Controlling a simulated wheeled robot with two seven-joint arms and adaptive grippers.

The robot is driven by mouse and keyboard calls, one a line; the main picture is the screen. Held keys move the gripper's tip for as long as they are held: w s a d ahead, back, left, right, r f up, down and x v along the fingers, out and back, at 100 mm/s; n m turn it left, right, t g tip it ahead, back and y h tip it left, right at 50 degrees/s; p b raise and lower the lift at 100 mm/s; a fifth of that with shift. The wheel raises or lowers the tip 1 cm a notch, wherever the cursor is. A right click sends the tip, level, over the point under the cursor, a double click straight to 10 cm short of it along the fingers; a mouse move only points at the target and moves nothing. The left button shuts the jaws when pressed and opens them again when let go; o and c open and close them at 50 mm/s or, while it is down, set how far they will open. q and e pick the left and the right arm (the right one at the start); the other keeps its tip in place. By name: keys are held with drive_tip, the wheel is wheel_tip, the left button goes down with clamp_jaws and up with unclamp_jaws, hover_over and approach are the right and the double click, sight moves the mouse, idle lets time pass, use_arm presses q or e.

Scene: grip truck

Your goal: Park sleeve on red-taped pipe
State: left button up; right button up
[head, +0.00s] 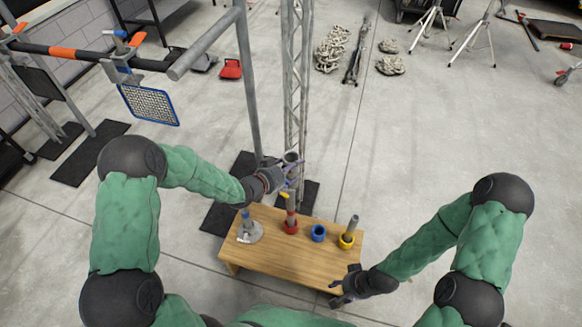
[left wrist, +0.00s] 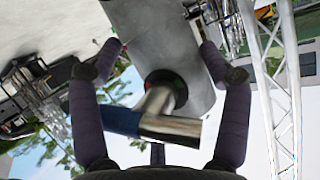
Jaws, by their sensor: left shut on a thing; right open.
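My left gripper (head: 288,181) is shut on a grey metal sleeve (head: 291,158) above the table's back edge. In the left wrist view, the sleeve (left wrist: 172,45) shows large between the two fingers (left wrist: 157,58), with a metal T-handle (left wrist: 165,125) that has a blue band. Below the gripper in the head view, the red-taped pipe (head: 291,209) stands upright in a red collar (head: 291,227). The sleeve appears above the pipe; the fingers partly cover this spot, and I cannot tell whether they touch. My right gripper (head: 347,285) is open and empty at the table's front right corner.
The wooden table (head: 285,252) also bears a metal base with a blue-banded post (head: 248,230), a blue collar (head: 318,233) and a yellow collar (head: 346,240) with a grey pipe. A truss (head: 297,80) and grey pipe frame (head: 246,75) stand close behind.

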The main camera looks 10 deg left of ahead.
sight(288, 177)
use_arm(q)
drive_tip(key=shift+f+b, duration=1.9)
drive_tip(key=shift+f, duration=0.15)
idle(1.1)
drive_tip(key=shift+f+b, duration=1.85)
drive_tip(key=shift+f, duration=0.45)
drive_tip(key=shift+f, duration=0.3)
drive_tip(key=o, duration=1.5)
drive_tip(key=shift+o, duration=0.9)
drive_tip(key=shift+f, duration=0.15)
drive_tip(key=v, duration=1.2)
